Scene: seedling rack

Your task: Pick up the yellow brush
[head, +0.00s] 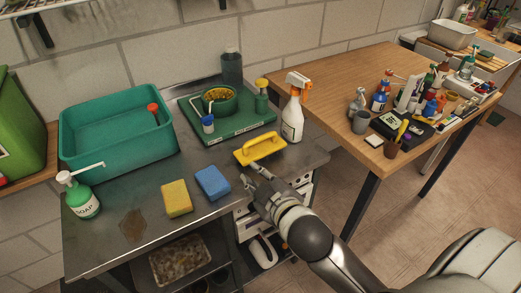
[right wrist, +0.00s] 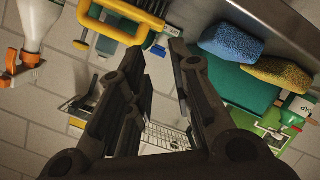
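The yellow brush (head: 260,149) lies on the metal counter near its front right edge, with its arched handle on top. In the right wrist view the brush (right wrist: 121,27) shows at the upper left, its handle curving past the left finger. My right gripper (head: 249,181) is just in front of the brush and apart from it. In the right wrist view the fingers of this gripper (right wrist: 157,48) are spread with nothing between them. My left gripper is not in view.
A blue sponge (head: 212,183) and a yellow sponge (head: 176,198) lie left of the gripper. A white spray bottle (head: 292,122) stands right of the brush. A green tray (head: 222,136) with a bowl and bottles is behind it. A teal tub (head: 120,157) and soap bottle (head: 81,198) are farther left.

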